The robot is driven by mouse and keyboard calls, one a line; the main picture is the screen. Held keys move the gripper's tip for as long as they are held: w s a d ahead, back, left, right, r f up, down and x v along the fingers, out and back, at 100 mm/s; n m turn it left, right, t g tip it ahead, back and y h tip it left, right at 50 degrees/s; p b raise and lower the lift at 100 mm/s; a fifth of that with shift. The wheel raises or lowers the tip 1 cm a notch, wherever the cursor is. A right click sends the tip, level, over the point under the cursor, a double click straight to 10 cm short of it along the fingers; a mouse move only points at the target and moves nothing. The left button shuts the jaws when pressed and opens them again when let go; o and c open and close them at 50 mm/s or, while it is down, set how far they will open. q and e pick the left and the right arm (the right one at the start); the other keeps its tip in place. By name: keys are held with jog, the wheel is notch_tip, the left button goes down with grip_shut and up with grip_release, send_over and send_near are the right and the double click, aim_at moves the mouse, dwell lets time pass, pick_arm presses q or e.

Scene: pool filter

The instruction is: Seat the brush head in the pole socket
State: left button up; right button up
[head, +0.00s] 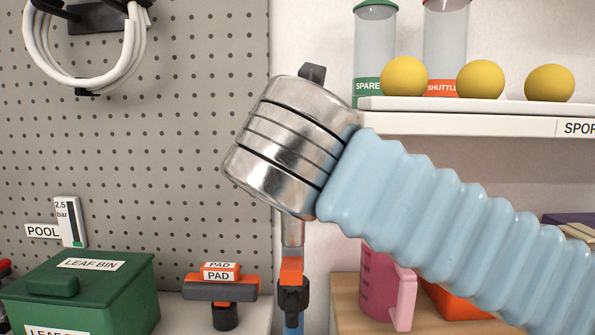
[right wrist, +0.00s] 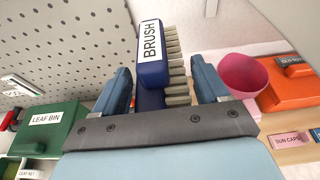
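The brush head (right wrist: 152,72) is dark blue with a white BRUSH label and a row of pale bristles on its right side. In the right wrist view it stands between the two blue fingers of my right gripper (right wrist: 163,84) and reaches past their tips. Whether both fingers press on it is unclear. In the head view my right wrist and forearm hide the brush head and gripper. Below the wrist is an upright pole with a silver upper part (head: 292,232), an orange collar (head: 291,270) and a black clamp. Its top is hidden. My left gripper is out of view.
A green leaf bin (head: 80,290) stands at left, and an orange-grey PAD head (head: 220,288) lies beside the pole. A pink mug (head: 380,285) is right of the pole. A shelf (head: 470,123) with yellow balls is at upper right. Pegboard stands behind.

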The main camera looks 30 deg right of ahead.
jog(key=shift+o, duration=1.3)
jog(key=shift+s+a+r+p, duration=0.35)
jog(key=shift+s+r+p, duration=0.05)
jog(key=shift+s+p, duration=0.15)
jog(key=p+v, duration=0.1)
jog(key=v, duration=0.2)
jog(key=shift+s+a+p, duration=0.15)
jog(key=shift+s+p, duration=0.2)
jog(key=shift+f, duration=0.1)
